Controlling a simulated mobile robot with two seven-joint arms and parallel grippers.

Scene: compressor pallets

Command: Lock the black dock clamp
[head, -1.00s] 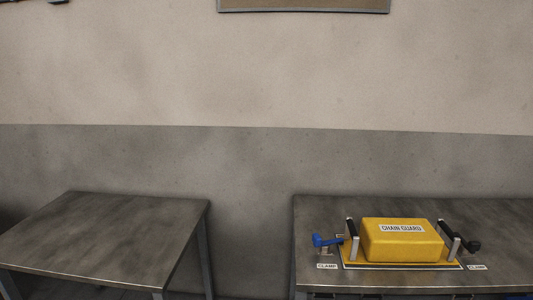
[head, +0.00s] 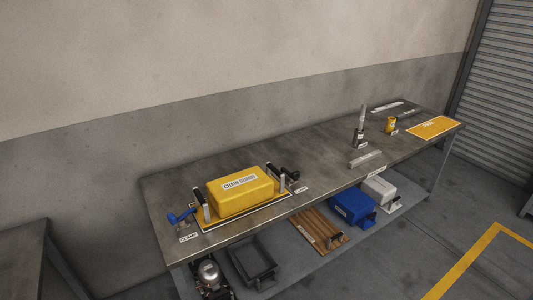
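The black dock clamp (head: 291,174) sits on the long metal workbench, at the right end of the yellow chain guard (head: 240,191). Its black handle points out to the right, beside a small clamp label. A blue clamp (head: 180,216) stands at the guard's left end, with its own label in front. I cannot tell from this distance how either clamp's jaw sits. Neither of my grippers shows in the head view.
The workbench (head: 325,150) holds a dark upright tool (head: 359,128), a yellow cup (head: 391,125) and a yellow mat (head: 433,127). Its lower shelf carries a black tray (head: 253,262), wooden slats (head: 318,230) and a blue box (head: 352,206). Another table (head: 24,255) stands at left. Floor is open at right.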

